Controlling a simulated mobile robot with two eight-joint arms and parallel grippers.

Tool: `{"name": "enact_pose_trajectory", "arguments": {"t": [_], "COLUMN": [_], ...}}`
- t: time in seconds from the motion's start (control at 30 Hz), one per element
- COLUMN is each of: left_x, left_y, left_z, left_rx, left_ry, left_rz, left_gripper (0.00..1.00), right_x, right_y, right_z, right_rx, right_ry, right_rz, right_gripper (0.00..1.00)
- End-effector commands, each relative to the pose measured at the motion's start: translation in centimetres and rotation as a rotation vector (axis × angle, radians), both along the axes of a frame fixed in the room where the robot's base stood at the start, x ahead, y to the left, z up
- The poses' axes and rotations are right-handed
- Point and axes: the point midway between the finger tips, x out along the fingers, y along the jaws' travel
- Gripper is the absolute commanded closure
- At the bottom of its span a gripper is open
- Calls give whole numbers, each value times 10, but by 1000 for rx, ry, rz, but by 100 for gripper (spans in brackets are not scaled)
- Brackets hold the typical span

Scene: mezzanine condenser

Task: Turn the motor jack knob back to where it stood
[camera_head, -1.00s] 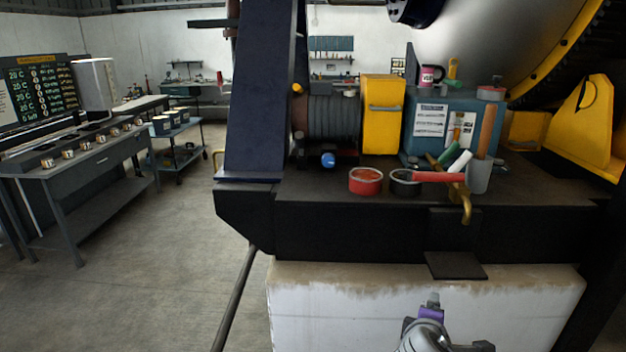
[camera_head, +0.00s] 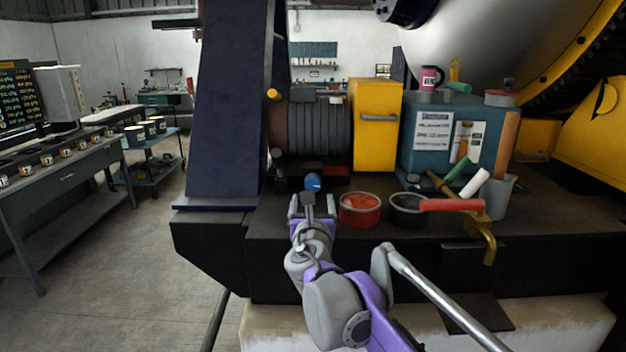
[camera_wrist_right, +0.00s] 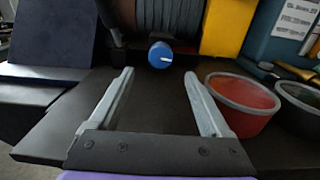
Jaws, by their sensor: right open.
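The motor jack knob is a small blue round knob (camera_head: 313,182) at the foot of the grey ribbed motor (camera_head: 318,128). In the right wrist view the knob (camera_wrist_right: 160,55) faces me, with a white mark pointing to the right. My right gripper (camera_head: 313,204) is open and empty in front of the knob, over the dark bench's front part. In the wrist view its two fingers (camera_wrist_right: 158,78) are spread wide, with the knob beyond the tips and roughly centred between them. No contact shows. My left gripper is not in view.
A tub of red stuff (camera_head: 360,209) stands just right of my right gripper, and a dark tub (camera_head: 407,209) with a red-handled tool beside it. A yellow cabinet (camera_head: 376,125) is behind. A dark blue slanted beam (camera_head: 228,110) rises on the left.

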Motion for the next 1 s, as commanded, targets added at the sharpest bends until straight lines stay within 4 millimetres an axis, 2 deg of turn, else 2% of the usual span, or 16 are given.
{"name": "enact_pose_trajectory", "arguments": {"t": [0.4,0.53,0.7,1.0], "left_x": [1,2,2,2], "left_y": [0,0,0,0], "left_z": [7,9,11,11], "left_rx": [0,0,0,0], "left_ry": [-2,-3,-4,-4], "left_rz": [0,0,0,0], "left_gripper": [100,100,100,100], "right_x": [70,87,100,104], "right_y": [-1,-1,-1,-1], "right_z": [1,1,0,0], "right_rx": [3,3,4,4], "right_ry": [0,0,0,0], "right_rz": [-4,-3,-2,-2], "right_gripper": [19,19,19,19]}}
